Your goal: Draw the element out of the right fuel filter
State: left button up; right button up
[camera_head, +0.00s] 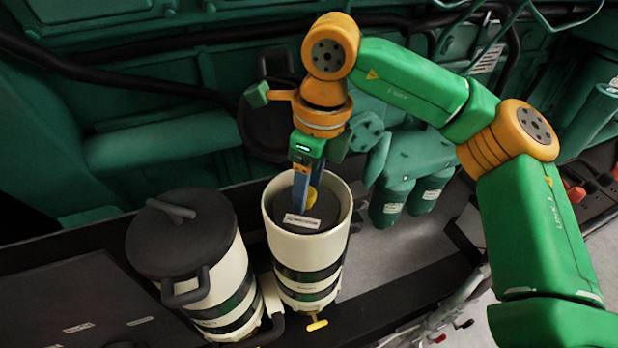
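The right fuel filter (335,232) is a cream canister with dark bands, and its top is open. The dark top of the element (281,219) shows inside it, below the rim, with a white label on it. My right gripper (306,200) points down into the open canister, its blue fingers over the element's top. The element's body is hidden by the canister wall. My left gripper is not in view.
The left filter (222,285) stands close beside, closed by a dark lid (181,233) with a handle. A yellow drain tap (317,325) sticks out at the right filter's foot. Green engine parts and a dark hose (120,82) lie behind. Green canisters (390,203) stand to the right.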

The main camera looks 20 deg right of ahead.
jog(key=shift+s+r, duration=0.1)
jog(key=shift+s, duration=0.05)
grip_shut()
dwell(1.0)
